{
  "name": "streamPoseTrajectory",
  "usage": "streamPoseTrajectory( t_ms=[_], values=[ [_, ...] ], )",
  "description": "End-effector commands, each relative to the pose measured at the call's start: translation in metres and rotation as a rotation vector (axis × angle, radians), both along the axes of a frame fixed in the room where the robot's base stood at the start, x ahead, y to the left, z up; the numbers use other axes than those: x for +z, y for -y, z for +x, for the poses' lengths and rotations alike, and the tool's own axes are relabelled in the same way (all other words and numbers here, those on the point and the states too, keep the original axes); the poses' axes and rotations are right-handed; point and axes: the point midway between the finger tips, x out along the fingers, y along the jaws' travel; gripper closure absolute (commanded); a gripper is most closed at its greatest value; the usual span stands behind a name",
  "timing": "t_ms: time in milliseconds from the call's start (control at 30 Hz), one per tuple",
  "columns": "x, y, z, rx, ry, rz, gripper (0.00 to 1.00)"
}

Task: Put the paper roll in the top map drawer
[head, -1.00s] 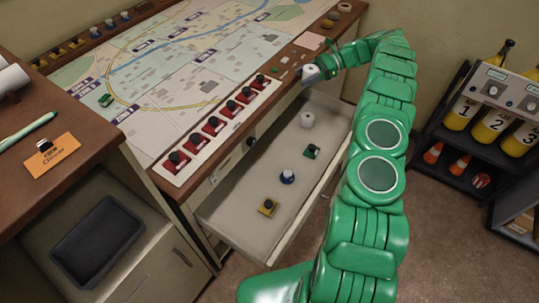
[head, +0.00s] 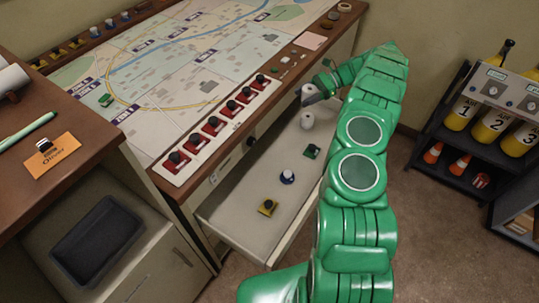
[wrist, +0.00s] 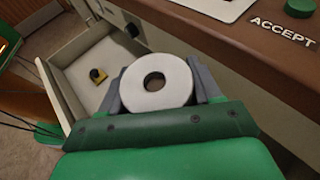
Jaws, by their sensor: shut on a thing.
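The white paper roll (wrist: 156,84) with a dark centre hole is between the two grey fingers of my gripper (wrist: 163,86) in the wrist view. My gripper is shut on it. In the head view the roll (head: 308,91) shows partly beside my gripper (head: 314,95), which hangs over the far end of the open map drawer (head: 240,208). The pulled-out drawer sits just below the console top and also shows at the left of the wrist view (wrist: 75,66). The roll appears above the drawer floor, apart from it.
Red switches (head: 212,125) line the console edge (head: 185,198). A cylinder rack (head: 470,150) stands at right.

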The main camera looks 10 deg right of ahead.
Motion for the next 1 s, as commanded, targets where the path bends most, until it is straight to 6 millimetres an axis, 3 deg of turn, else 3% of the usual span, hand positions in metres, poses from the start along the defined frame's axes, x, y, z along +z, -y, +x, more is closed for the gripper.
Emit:
streamPoseTrajectory(
  t_ms=[667, 1000],
  values=[
    [-0.043, -0.024, -0.042, 0.039, -0.001, 0.002, 0.68],
    [-0.081, -0.057, -0.085, 0.059, -0.005, 0.004, 0.68]
  ],
)
